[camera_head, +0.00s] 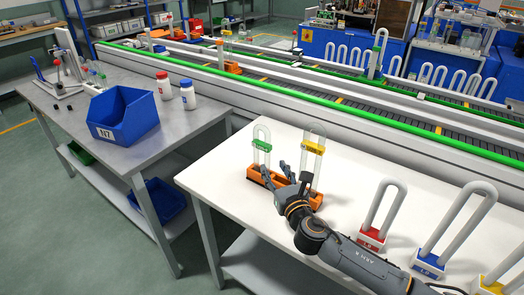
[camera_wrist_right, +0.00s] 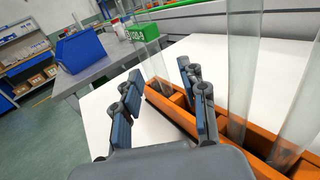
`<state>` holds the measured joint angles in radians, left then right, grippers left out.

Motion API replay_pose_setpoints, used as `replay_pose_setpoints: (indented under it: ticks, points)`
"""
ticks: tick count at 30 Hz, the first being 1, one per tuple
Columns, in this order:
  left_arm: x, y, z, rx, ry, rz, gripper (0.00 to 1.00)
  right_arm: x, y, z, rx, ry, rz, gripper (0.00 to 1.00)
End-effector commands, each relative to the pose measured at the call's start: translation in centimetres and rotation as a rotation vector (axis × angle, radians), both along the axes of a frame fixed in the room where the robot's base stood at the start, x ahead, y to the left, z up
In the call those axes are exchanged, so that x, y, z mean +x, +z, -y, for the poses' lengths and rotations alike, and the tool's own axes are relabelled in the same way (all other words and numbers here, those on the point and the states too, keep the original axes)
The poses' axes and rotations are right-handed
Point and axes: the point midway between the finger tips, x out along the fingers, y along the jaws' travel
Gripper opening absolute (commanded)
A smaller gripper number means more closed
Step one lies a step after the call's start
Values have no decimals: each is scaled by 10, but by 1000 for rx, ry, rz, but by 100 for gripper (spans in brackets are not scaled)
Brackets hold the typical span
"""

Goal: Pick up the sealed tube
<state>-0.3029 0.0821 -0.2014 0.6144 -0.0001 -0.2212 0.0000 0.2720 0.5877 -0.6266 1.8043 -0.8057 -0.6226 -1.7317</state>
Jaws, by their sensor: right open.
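Two clear inverted-U tubes stand upright in an orange rack (camera_head: 254,174) on the white table. One tube has a green label (camera_head: 262,145); the other has a yellow label (camera_head: 313,146). I cannot tell which one is sealed. My right gripper (camera_head: 284,174) is open beside the rack, between the two tubes in the head view. In the right wrist view its blue-padded fingers (camera_wrist_right: 162,98) are spread, with the green-labelled tube (camera_wrist_right: 147,50) beyond the gap. The rack (camera_wrist_right: 172,110) runs past the right finger, and other clear tube legs (camera_wrist_right: 243,75) stand at right. My left gripper is out of view.
White U-shaped tubes stand on red (camera_head: 371,238), blue (camera_head: 428,264) and yellow bases at the table's right. A conveyor with a green rail (camera_head: 290,98) runs behind. A grey table (camera_head: 75,140) at left holds a blue bin (camera_head: 125,118) and two white bottles.

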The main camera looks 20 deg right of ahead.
Motion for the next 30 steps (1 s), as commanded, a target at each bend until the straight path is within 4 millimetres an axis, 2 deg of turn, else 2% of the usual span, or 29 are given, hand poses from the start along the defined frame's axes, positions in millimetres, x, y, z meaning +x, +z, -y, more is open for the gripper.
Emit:
replay_pose_setpoints:
  ticks: [3,7,16,17,23,30]
  points:
    - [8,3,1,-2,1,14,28,20,2,-3,2,-1,2,42]
    - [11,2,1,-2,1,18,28,37,1,-4,1,-1,1,42]
    - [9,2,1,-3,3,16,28,43,1,-5,1,2,0,42]
    - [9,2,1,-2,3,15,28,43,1,-5,0,2,0,40]
    - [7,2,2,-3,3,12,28,43,1,-5,0,2,0,0]
    - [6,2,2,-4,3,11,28,43,1,-5,0,1,1,0]
